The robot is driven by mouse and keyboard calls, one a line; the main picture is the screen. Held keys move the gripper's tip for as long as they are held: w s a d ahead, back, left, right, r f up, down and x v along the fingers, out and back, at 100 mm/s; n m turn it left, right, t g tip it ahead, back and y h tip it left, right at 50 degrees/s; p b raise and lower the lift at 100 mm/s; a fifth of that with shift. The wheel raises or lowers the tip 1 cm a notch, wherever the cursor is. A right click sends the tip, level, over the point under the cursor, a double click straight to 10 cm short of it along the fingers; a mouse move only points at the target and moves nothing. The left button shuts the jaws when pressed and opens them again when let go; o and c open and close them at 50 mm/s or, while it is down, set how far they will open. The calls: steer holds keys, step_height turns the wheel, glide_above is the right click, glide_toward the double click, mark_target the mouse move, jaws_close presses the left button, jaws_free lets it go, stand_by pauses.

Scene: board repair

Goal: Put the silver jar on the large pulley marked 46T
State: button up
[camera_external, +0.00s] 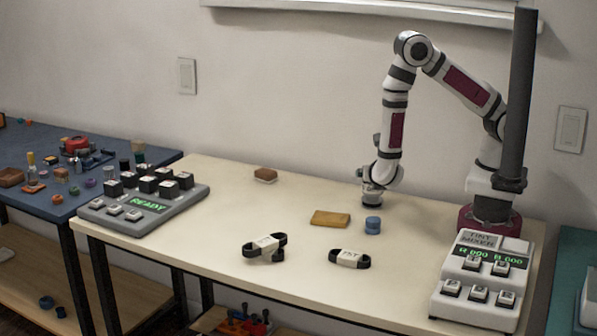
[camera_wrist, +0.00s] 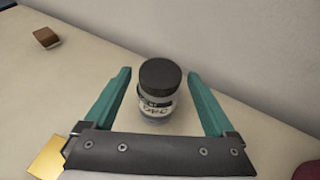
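A jar (camera_wrist: 158,104) with a dark lid and a grey body with a white label stands upright in the wrist view. Its label lettering is not clearly readable. My gripper (camera_wrist: 158,74) is open, with its teal fingers on either side of the jar and a visible gap on each side. In the external view my gripper (camera_external: 373,198) points down, low over the back right of the cream table; the jar is not clearly visible there. I cannot make out a pulley marked 46T in either view.
A blue round container (camera_external: 373,225) stands in front of my gripper, with a yellow block (camera_external: 330,218) to its left. Two black looped belts with white tags (camera_external: 264,247) (camera_external: 349,258) lie nearer the front. A brown block (camera_external: 265,174) lies farther back. Consoles flank the table (camera_external: 225,220).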

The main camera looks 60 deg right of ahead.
steer(key=shift+s+a+r, duration=0.1)
steer(key=shift+a+r, duration=0.05)
steer(key=shift+r, duration=0.1)
steer(key=v, duration=1.1)
steer(key=s+d+r+m+g+y, duration=0.5)
steer(key=s+d+r+m+g, duration=0.3)
steer(key=m, duration=0.7)
steer(key=s+a+r+m+t+y, duration=0.1)
steer(key=s+m+y, duration=0.5)
steer(key=m, duration=0.8)
steer(key=a+r+y, duration=0.1)
steer(key=y, duration=0.1)
steer(key=shift+s+a+t+y, duration=0.3)
steer(key=shift+s+t+y, duration=0.1)
